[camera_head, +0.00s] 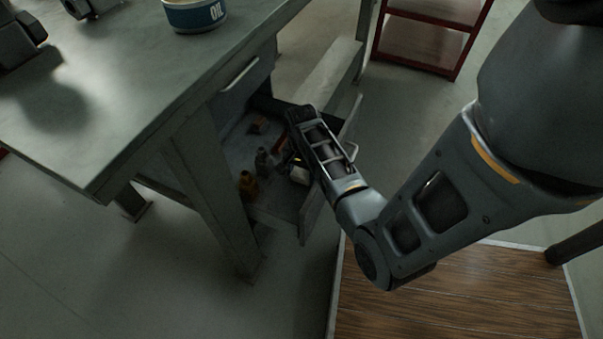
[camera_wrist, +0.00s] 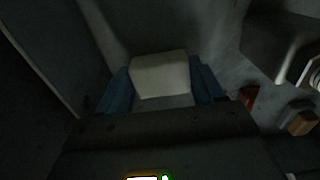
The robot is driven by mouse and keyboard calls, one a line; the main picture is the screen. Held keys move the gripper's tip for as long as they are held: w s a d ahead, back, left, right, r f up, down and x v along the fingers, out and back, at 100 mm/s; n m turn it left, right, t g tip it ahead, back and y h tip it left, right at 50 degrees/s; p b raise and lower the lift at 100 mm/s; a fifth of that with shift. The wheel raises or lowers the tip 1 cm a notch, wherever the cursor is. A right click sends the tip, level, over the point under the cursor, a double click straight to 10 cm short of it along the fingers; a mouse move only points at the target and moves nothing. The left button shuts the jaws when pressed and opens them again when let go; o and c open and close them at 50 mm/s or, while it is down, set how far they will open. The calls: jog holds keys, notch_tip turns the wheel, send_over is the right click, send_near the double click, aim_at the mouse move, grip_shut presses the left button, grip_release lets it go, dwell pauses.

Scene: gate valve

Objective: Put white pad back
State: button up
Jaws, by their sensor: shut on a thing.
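The white pad (camera_wrist: 160,76) is a pale block in the wrist view, held between the two blue fingers of my gripper (camera_wrist: 161,88). The gripper is shut on it. In the head view my gripper (camera_head: 298,125) reaches into an open drawer (camera_head: 305,215) under the workbench. The wrist view is dark, and I cannot tell whether the pad touches the drawer's floor.
A reddish block (camera_wrist: 249,97) and an orange-brown block (camera_wrist: 302,122) are right of the gripper. The workbench (camera_head: 110,110) overhangs the drawer's left side, with an oil tin (camera_head: 194,14) on top. A red-framed shelf (camera_head: 428,40) stands behind.

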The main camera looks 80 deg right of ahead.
aim_at(302, 174)
jog(key=o, duration=0.9)
jog(key=shift+f, duration=0.1)
notch_tip(302, 174, up, 12)
jog(key=p, duration=0.5)
jog(key=shift+r, duration=0.2)
